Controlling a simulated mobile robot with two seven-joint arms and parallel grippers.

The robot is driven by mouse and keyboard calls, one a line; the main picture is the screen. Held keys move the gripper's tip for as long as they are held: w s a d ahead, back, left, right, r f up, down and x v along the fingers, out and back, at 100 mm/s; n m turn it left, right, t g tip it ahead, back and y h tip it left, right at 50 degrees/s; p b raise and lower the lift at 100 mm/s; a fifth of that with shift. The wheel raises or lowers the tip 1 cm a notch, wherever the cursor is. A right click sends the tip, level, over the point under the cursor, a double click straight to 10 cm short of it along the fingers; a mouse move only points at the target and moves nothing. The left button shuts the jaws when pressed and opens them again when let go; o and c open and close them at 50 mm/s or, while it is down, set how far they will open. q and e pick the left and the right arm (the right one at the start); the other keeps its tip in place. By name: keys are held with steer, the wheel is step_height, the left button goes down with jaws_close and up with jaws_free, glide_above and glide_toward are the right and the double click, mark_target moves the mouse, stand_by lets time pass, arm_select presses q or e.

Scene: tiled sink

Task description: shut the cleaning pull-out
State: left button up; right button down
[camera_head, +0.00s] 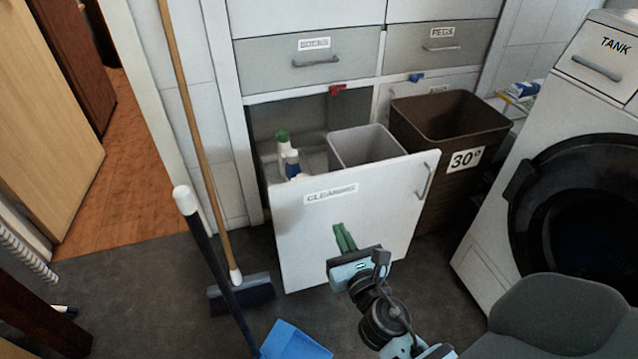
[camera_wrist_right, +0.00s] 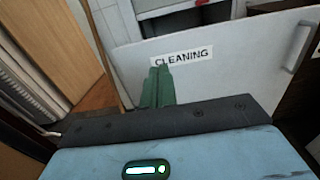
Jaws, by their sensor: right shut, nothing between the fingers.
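The cleaning pull-out (camera_head: 300,235) stands out from the cabinet, with a white front panel labelled CLEANING and a metal handle at its upper right. Inside it are spray bottles (camera_head: 290,163) and a grey bin (camera_head: 365,146). My right gripper (camera_head: 345,238) is in front of the panel's lower middle, its green fingers shut and empty, pointing at the panel. In the right wrist view the fingers (camera_wrist_right: 157,87) point toward the panel (camera_wrist_right: 225,65) just below its label. Whether they touch it I cannot tell. My left gripper is not in view.
A brown bin (camera_head: 450,120) marked 30° stands close to the pull-out's right side. A broom (camera_head: 240,290) and a blue dustpan (camera_head: 292,343) stand at the front left. A washing machine (camera_head: 565,130) is at the right. Drawers (camera_head: 310,60) are above.

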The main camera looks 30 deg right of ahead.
mark_target(316, 182)
steer(key=x, duration=1.2)
steer(key=shift+w+b, duration=0.35)
steer(key=shift+w, duration=0.05)
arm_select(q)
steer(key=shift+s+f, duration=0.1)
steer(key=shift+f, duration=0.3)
arm_select(e)
steer(key=shift+w+d, duration=0.15)
steer(key=shift+w, duration=0.4)
